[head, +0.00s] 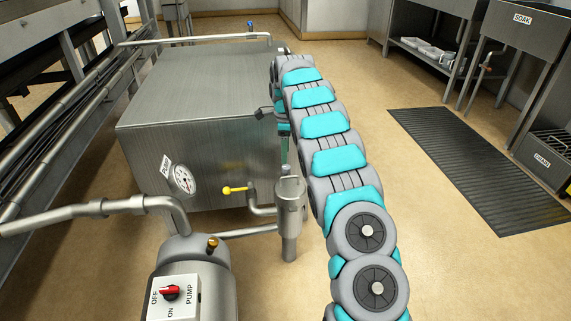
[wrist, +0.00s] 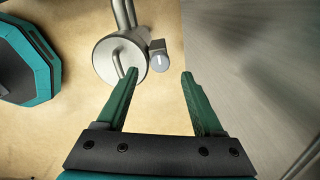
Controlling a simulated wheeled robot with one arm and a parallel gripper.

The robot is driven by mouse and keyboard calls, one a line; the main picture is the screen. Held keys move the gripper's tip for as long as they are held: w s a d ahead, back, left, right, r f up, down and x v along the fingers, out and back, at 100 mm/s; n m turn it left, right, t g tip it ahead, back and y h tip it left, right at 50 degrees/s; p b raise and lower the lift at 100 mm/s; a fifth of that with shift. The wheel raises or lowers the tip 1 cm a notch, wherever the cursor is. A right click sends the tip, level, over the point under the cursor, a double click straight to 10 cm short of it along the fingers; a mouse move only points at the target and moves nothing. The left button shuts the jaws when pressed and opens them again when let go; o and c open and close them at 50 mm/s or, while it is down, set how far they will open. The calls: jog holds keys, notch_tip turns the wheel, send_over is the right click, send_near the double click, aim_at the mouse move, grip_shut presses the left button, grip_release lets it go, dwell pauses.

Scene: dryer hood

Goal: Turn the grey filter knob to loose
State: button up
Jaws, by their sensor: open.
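In the head view my gripper (head: 284,150) is above the filter body (head: 290,205), mostly hidden by my arm. The knob and its loose marking cannot be made out there.
A steel tank (head: 200,90) stands left of my gripper, with a gauge (head: 182,179) and a yellow-handled valve (head: 235,189). A pump switch box (head: 172,296) is at the front. Clear floor and a dark mat (head: 480,165) lie right.

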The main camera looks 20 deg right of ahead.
aim_at(285, 167)
notch_tip(285, 167, down, 6)
jog(key=shift+r, duration=0.15)
grip_shut()
dwell(0.6)
